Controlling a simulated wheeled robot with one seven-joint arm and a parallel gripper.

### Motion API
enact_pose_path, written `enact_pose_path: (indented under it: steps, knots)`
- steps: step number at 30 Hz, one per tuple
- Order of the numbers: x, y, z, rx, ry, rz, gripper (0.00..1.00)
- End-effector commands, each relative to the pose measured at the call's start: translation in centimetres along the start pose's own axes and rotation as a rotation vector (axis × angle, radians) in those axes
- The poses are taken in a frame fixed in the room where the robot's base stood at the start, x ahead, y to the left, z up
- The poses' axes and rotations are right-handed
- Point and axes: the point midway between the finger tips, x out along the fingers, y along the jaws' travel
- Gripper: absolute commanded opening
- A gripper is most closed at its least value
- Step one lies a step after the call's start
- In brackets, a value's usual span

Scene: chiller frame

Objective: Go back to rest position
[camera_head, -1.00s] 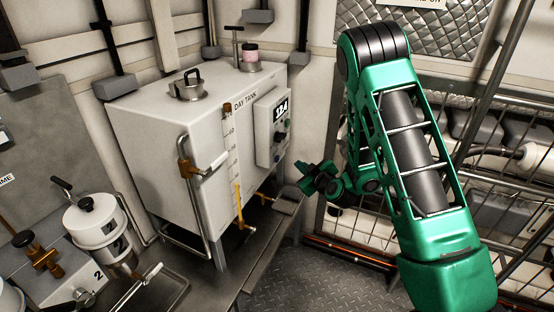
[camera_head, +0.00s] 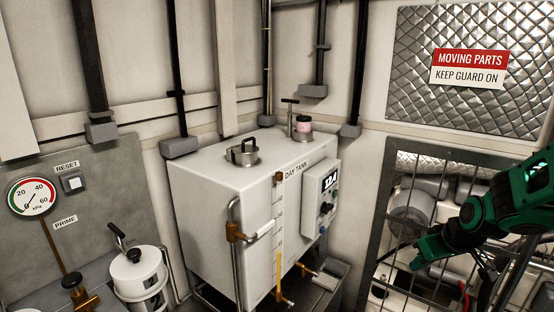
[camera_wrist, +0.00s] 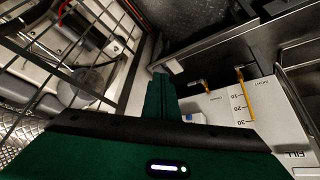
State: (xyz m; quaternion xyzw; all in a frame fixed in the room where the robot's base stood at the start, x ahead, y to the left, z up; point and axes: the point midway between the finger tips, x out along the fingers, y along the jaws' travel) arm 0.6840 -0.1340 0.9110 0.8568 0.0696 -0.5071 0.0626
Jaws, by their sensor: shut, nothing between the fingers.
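My gripper (camera_head: 420,260) is at the right side of the head view, in front of the wire guard and to the right of the white day tank. It is empty and apart from the tank. In the wrist view its green fingers (camera_wrist: 161,97) are together, with nothing between them. My green arm enters from the right edge of the head view, and most of it is out of the picture.
The day tank (camera_head: 222,187) stands in the middle, with a brass valve (camera_head: 236,232) at its front corner. The wire guard (camera_head: 377,222) covers machinery at right. A white canister (camera_head: 137,272) and a pressure gauge (camera_head: 31,196) are at left.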

Motion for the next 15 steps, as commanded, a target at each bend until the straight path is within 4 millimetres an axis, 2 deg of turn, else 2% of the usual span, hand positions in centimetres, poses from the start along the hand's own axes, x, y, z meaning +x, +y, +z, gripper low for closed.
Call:
enact_pose_path:
  steps: [1, 7, 12, 15]
  knots:
    - [-1.8, 0.5, 1.4, 0.049, -0.036, 0.013, 0.0]
    - [-8.4, 1.6, 9.0, 0.295, -0.226, 0.066, 0.0]
    - [-13.8, 1.0, 15.1, 0.516, -0.367, 0.109, 0.0]
    - [-16.1, 0.2, 17.8, 0.622, -0.428, 0.126, 0.0]
